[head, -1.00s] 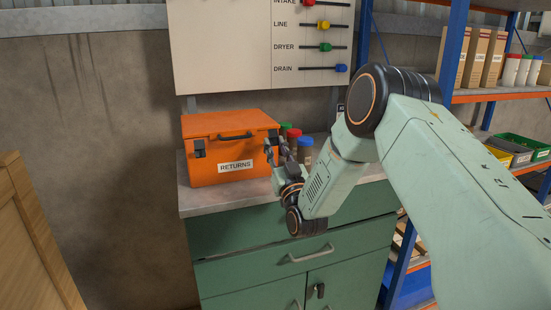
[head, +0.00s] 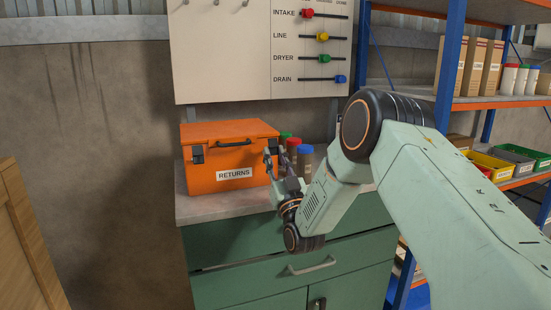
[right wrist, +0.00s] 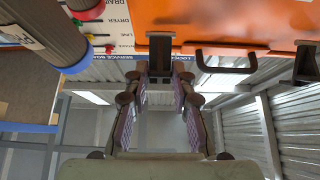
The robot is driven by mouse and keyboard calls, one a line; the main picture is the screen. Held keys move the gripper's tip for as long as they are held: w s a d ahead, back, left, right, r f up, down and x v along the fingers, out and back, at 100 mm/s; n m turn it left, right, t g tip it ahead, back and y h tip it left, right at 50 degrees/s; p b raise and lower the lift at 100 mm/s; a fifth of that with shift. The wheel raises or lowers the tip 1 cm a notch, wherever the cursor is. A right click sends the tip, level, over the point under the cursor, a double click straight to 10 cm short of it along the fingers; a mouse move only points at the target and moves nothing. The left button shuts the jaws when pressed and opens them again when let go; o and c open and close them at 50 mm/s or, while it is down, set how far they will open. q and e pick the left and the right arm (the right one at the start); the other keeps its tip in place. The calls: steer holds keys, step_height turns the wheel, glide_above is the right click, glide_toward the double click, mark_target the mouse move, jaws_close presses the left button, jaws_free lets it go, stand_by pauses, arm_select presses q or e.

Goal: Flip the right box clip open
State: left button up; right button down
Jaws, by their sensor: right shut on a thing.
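The orange box (head: 230,180) with a RETURNS label stands on the green cabinet, its lid down. Its left clip (head: 198,155) is in plain view on the front. The right clip (right wrist: 160,48) shows dark in the right wrist view, beside the black lid handle (right wrist: 226,62). My right gripper (head: 273,158) is at the box's front right corner. In the right wrist view my right gripper (right wrist: 160,78) has its fingertips on either side of the right clip, shut on it. In the head view the fingers largely hide this clip. My left gripper is not in view.
Bottles with green, red and blue caps (head: 305,160) stand close to the right of the box. The cabinet top (head: 200,208) is bare in front. A slider panel (head: 262,50) hangs behind, and a blue-framed shelf (head: 452,70) stands at right.

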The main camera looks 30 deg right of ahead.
steer(key=c, duration=1.1)
jaws_free()
steer(key=shift+w, duration=0.1)
steer(key=v, duration=0.7)
steer(key=shift+s+f, duration=0.2)
steer(key=shift+s, duration=0.05)
steer(key=shift+s, duration=0.1)
